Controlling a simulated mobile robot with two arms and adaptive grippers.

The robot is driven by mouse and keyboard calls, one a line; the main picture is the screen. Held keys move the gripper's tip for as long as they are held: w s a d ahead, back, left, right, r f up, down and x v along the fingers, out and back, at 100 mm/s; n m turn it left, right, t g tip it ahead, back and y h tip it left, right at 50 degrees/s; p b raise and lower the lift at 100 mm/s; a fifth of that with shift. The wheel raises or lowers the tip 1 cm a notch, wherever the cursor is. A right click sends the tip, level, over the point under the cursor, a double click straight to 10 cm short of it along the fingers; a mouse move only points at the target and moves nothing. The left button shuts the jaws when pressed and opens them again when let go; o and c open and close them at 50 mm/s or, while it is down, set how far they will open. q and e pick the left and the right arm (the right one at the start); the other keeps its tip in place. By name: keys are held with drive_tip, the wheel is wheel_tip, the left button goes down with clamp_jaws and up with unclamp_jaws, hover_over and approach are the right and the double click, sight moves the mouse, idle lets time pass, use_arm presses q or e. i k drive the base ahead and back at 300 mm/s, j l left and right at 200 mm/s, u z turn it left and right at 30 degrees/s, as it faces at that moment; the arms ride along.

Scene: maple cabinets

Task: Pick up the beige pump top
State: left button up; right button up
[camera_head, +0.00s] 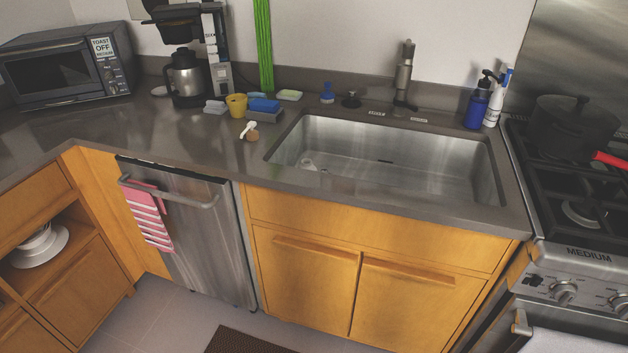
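A small cream-white piece with a round tan-brown part beside it (250,130) lies on the dark countertop, left of the sink. Its shape resembles a pump top, but it is too small to tell for sure. A dark blue pump bottle (478,103) with a black top and a white bottle (495,101) with a blue-and-white top stand at the right of the sink. Neither of my grippers is in view.
A yellow cup (237,105), a blue sponge (263,105) and grey blocks (215,107) sit behind the cream piece. The sink (400,165) is to its right. The counter in front of the coffee maker (185,75) is clear. A stove (575,190) with a dark pot (573,124) is at right.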

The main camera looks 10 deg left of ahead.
sight(253, 135)
drive_tip(key=i+l+u, duration=0.25)
drive_tip(key=i+u, duration=0.15)
drive_tip(key=i, duration=0.15)
drive_tip(key=i+l+u, duration=0.4)
drive_tip(key=i, duration=0.15)
drive_tip(key=j+z, duration=0.35)
drive_tip(key=j, duration=0.15)
drive_tip(key=i+j+z, duration=0.1)
drive_tip(key=j+z, duration=0.3)
drive_tip(key=j, duration=0.05)
